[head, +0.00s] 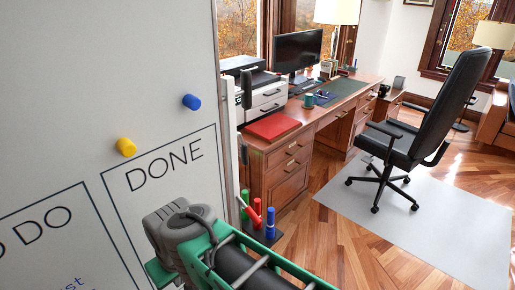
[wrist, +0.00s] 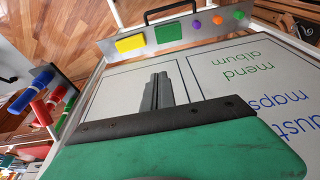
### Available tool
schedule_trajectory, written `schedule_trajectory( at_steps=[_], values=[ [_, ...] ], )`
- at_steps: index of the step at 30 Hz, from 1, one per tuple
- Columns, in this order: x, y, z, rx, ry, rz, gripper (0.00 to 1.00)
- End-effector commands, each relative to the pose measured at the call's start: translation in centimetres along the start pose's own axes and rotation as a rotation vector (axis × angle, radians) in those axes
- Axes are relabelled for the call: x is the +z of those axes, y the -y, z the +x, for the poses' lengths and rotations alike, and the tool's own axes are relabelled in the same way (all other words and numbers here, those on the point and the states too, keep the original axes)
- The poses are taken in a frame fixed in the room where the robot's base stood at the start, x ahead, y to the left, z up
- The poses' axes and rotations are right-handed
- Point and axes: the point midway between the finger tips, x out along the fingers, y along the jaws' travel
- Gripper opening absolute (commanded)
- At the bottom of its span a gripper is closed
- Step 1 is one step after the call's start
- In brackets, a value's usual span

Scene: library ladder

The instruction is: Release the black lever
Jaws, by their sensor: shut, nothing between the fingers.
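A white board (head: 95,80) fills the left of the head view, with a "DONE" box and part of a "TO DO" box. A dark, short lever-like part (head: 243,153) shows at the board's right edge; I cannot tell surely that it is the black lever, nor its position. My gripper (wrist: 157,90) shows in the wrist view with its grey fingers together and empty, in front of the board. In the head view my green and grey arm end covers the board's lower right; the fingertips are hidden there.
A strip with a yellow block (wrist: 130,43), a green block (wrist: 168,32) and round magnets runs along the board's edge. Marker pens (head: 257,215) stand in a holder. Behind are a wooden desk (head: 285,155) and a black chair (head: 435,110). Some floor is clear.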

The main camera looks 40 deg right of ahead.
Motion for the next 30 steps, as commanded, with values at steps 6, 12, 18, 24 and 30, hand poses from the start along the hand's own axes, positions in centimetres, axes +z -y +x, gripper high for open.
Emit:
schedule_trajectory(
  at_steps=[6, 12, 18, 24, 30],
  values=[
    [0.0, 0.0, 0.0, 0.0, 0.0, -0.001, 0.0],
    [-0.8, -0.5, -0.6, -0.01, -0.007, -0.013, 0.0],
    [-7.1, -5.8, -5.1, -0.07, -0.098, -0.174, 0.0],
    [-10.8, -14.6, -10.8, -0.065, -0.231, -0.421, 0.0],
    [-9.3, -24.2, -17.0, 0.019, -0.328, -0.666, 0.0]
  ],
)
